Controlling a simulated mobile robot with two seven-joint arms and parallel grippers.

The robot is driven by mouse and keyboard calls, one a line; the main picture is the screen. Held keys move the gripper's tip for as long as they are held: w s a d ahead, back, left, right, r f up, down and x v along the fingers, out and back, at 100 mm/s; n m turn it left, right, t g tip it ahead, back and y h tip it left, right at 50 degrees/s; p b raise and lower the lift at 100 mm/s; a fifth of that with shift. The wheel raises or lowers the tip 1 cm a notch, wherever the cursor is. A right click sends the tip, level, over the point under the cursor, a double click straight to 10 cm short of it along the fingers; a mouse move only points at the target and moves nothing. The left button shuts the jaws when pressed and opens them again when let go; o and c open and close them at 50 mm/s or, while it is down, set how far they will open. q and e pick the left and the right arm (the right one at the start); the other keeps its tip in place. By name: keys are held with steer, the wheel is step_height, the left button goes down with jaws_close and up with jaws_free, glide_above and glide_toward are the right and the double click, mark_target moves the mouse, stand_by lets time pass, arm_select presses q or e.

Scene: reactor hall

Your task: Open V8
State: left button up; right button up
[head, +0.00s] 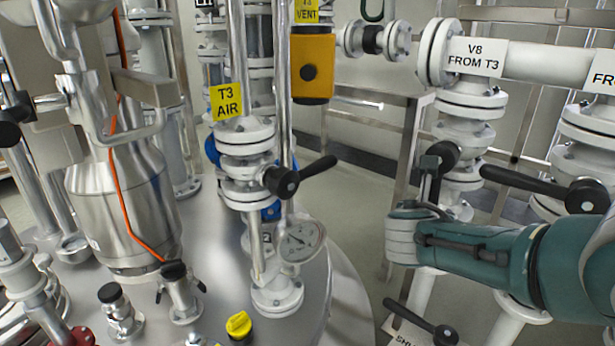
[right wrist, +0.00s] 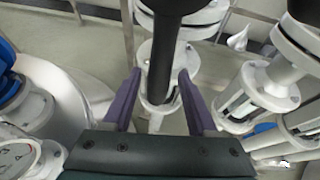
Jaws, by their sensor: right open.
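The V8 valve (head: 462,135) is a white flanged valve under the label "V8 FROM T3" (head: 476,57). Its black lever handle (head: 440,158) shows at the valve's left front, partly hidden by my right gripper (head: 430,185). In the right wrist view the dark lever (right wrist: 162,60) runs down between the two purple fingers of my right gripper (right wrist: 160,76). The fingers are open, one on each side of the lever, with visible gaps. My left gripper is not in view.
A neighbouring valve's black lever (head: 540,187) points towards V8 from the right. Another black lever (head: 420,322) lies below my right arm. The T3 air valve handle (head: 305,175) and a gauge (head: 302,240) stand left, above the steel tank top.

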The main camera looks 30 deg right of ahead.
steer(key=shift+a+r, duration=0.15)
steer(key=shift+a, duration=0.05)
steer(key=p+v, duration=0.6)
steer(key=v, duration=0.3)
steer(key=shift+s+a, duration=0.2)
steer(key=shift+p, duration=0.3)
